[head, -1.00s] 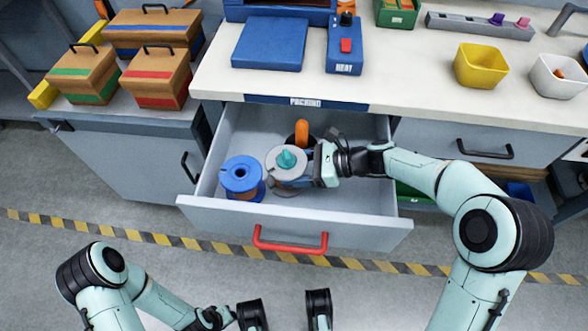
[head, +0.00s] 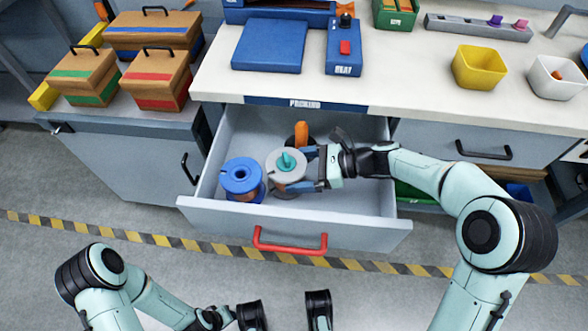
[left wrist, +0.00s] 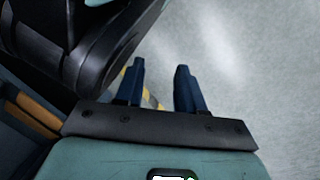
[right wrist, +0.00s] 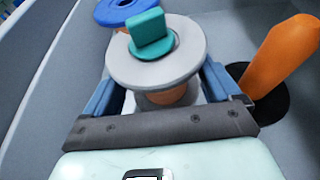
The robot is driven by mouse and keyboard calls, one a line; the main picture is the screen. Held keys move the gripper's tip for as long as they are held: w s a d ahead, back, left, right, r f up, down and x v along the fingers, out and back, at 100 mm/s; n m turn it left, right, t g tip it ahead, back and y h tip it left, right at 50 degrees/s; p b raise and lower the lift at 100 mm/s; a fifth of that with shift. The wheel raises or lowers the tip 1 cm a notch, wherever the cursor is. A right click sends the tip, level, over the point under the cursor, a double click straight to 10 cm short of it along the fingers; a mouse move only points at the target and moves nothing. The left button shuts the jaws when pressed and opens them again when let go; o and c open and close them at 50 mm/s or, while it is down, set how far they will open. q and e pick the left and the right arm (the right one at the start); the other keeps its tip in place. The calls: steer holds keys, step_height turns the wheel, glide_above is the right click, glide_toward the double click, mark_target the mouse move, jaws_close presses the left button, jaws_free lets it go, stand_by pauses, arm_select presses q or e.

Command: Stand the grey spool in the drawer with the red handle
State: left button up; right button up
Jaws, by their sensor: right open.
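The grey spool (head: 292,176) stands upright on the floor of the open drawer (head: 340,222) with the red handle (head: 290,247). A teal knob sits on its top flange. My right gripper (head: 308,168) is open, with its fingers on either side of the spool. In the right wrist view the spool (right wrist: 150,66) shows between the spread fingers (right wrist: 160,88), its orange-brown core partly hidden under the flange. My left gripper (left wrist: 158,82) is open and empty above the floor, away from the drawer.
A blue spool (head: 241,176) stands left of the grey one in the drawer. An orange-handled thing with a dark round base (head: 301,132) stands close behind the grey spool. The drawer's right part is clear. The worktop (head: 420,105) overhangs the drawer's back.

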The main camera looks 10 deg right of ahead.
arm_select(q)
steer(key=w+r+t+p, duration=0.1)
steer(key=w+r+p, duration=0.1)
steer(key=w+r, duration=0.2)
steer(key=shift+w+d+r+t, duration=0.25)
steer(key=shift+w+d+t, duration=0.15)
steer(key=shift+w, duration=0.15)
arm_select(e)
steer(key=v, duration=1)
steer(key=shift+d, duration=0.4)
steer(key=shift+s+r, duration=0.1)
steer(key=shift+r, duration=0.05)
